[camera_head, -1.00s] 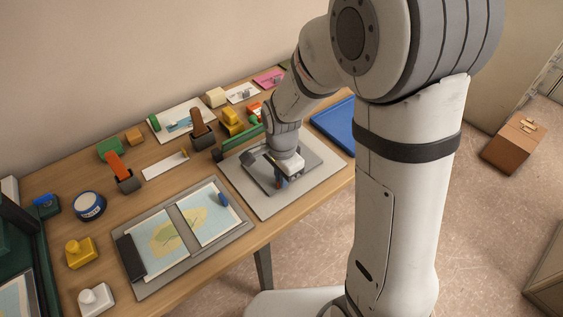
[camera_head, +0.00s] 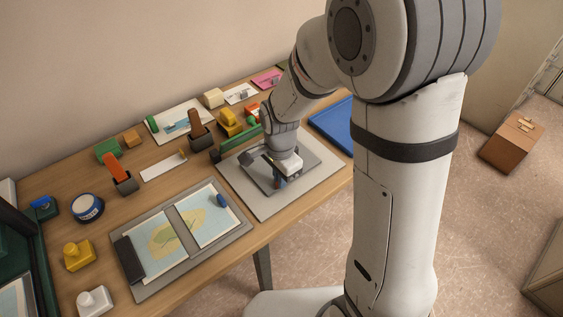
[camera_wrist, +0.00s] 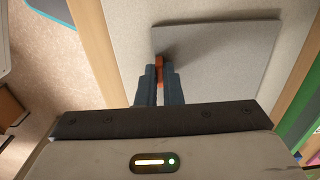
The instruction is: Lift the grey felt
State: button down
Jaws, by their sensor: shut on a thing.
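The grey felt (camera_wrist: 225,62) is a flat dark-grey square on a paler grey board (camera_wrist: 130,30). In the head view the felt (camera_head: 256,180) is partly hidden by my wrist. My gripper (camera_wrist: 160,72) is at one edge of the felt, near a corner. A small orange piece shows between the fingertips. In the head view my gripper (camera_head: 277,183) points down over the board. Whether the felt is clear of the board is hard to tell.
A grey mat with a map (camera_head: 165,240) lies left of the board. A green block (camera_head: 240,135), a yellow stamp (camera_head: 230,122) and a brown-handled stamp (camera_head: 198,128) stand behind. A blue tray (camera_head: 333,125) is at the right. The table's front edge is close.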

jog(key=shift+r, duration=0.1)
jog(key=shift+r+p, duration=1.8)
jog(key=shift+r, duration=0.65)
